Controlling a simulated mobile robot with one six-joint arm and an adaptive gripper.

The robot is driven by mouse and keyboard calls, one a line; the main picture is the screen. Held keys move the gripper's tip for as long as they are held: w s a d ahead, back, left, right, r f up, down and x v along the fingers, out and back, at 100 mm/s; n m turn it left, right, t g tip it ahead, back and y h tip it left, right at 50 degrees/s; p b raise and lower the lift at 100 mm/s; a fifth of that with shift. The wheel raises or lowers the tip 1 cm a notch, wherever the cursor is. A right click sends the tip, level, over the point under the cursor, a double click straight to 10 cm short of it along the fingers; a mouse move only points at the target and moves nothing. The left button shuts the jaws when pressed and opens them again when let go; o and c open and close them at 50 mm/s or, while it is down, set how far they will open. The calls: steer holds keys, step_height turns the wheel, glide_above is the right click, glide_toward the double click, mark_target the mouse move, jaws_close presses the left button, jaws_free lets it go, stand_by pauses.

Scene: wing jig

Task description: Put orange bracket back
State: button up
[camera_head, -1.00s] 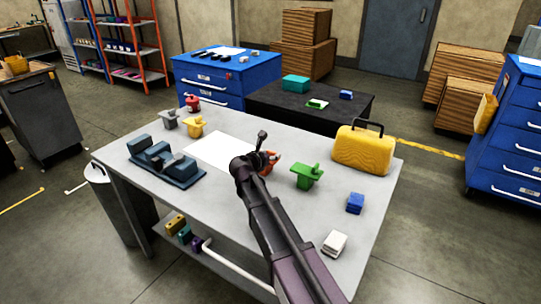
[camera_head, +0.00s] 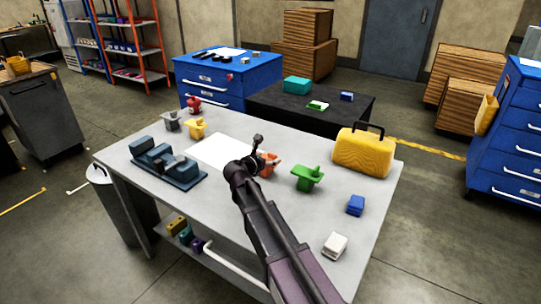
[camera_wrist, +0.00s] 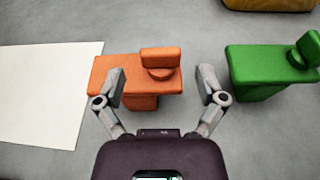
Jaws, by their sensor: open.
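The orange bracket (camera_wrist: 132,72) stands on the grey table between the white sheet and the green bracket (camera_wrist: 268,68). My gripper (camera_wrist: 162,80) is open, with one finger over the bracket's left part and the other in the gap to its right. The jaws are empty; I cannot tell whether the left finger touches the bracket. In the head view the orange bracket (camera_head: 270,163) is partly hidden behind my gripper (camera_head: 258,160). A dark blue jig block (camera_head: 168,165) with raised parts sits at the table's left.
The white sheet (camera_head: 217,151) lies left of my gripper. Yellow (camera_head: 196,128) and grey (camera_head: 171,121) brackets stand at the back left, with a red object (camera_head: 193,105). A yellow case (camera_head: 363,152), blue block (camera_head: 355,205) and white block (camera_head: 335,246) are on the right.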

steer(key=p+v, duration=0.2)
steer(key=v, duration=0.7)
stand_by(0.4)
steer(key=s+d+f+m+g+y+p, duration=0.1)
steer(key=s+d+m+g+p, duration=0.2)
steer(key=d+m, duration=0.3)
steer(key=s+d+f+m+g+y+p, duration=0.1)
steer(key=s+d+m+g+y+p, duration=0.1)
steer(key=s+d+m, duration=0.4)
steer(key=s+d+f+m+g+y+p, duration=0.1)
steer(key=s+d+m+g+p, duration=0.2)
steer(key=s+d+m+g, duration=0.2)
steer(key=shift+s+d+f+m+p, duration=0.15)
steer(key=shift+d+m, duration=0.3)
steer(key=shift+m, duration=0.3)
steer(key=shift+w+d+r+m+p, duration=0.1)
steer(key=shift+d+m, duration=0.3)
steer(key=shift+m, duration=0.4)
steer(key=shift+s+d+f+m+p, duration=0.15)
steer(key=shift+d+m, duration=0.3)
steer(key=shift+m, duration=0.3)
steer(key=s+d+r+m+g+y+p, duration=0.1)
steer(key=s+m+g+y+p, duration=0.1)
steer(key=s+m+y, duration=0.2)
steer(key=shift+s+d+r+m+p, duration=0.35)
steer(key=shift+s+m, duration=0.95)
steer(key=shift+m, duration=0.6)
steer(key=shift+a, duration=0.1)
